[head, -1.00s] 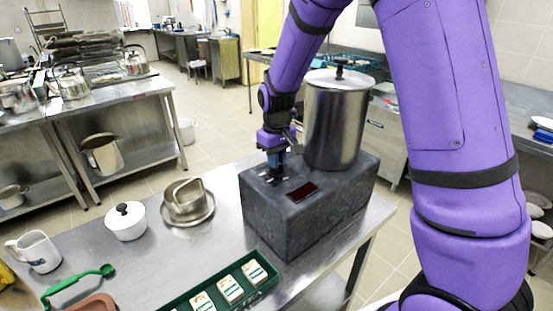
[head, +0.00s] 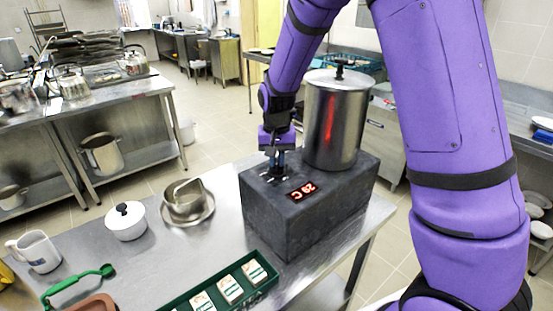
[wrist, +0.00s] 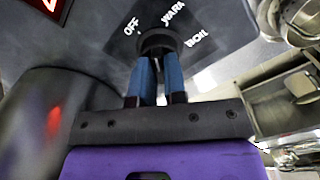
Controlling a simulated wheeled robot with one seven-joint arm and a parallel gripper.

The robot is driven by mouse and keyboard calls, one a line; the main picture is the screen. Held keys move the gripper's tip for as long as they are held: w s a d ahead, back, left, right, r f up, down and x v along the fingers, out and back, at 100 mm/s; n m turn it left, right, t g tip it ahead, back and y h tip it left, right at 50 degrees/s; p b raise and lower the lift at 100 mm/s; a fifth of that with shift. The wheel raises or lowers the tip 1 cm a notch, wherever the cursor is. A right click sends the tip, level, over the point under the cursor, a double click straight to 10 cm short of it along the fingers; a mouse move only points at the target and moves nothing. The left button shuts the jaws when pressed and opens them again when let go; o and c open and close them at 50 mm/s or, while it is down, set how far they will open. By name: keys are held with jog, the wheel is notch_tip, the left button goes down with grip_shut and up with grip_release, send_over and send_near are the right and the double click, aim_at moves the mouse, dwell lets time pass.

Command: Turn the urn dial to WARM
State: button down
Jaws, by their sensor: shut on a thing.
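The urn is a steel pot (head: 333,128) with a black-knobbed lid, standing on a dark stone-like base block (head: 300,225). A red display (head: 303,191) on the block's top is lit with characters like "29 C". A round dark dial (wrist: 157,40) sits on the block, with OFF, WARM and BOIL printed in white around it in the wrist view. My gripper (head: 277,170) points down at the dial and its blue fingers (wrist: 158,75) are shut on it. The fingers partly hide the dial; I cannot tell where its pointer stands.
The steel table (head: 140,240) also holds a bowl (head: 185,198) on a saucer, a white lidded pot (head: 126,222), a mug (head: 37,251), a green ladle and a green tray (head: 262,284) of small boxes. The pot stands close beside my gripper.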

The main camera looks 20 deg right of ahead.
aim_at(277, 161)
jog(key=shift+m, duration=2.3)
jog(key=c, duration=1.2)
grip_release()
jog(key=shift+o, duration=0.2)
jog(key=shift+r, duration=0.1)
notch_tip(277, 161, up, 11)
jog(key=shift+f, duration=0.2)
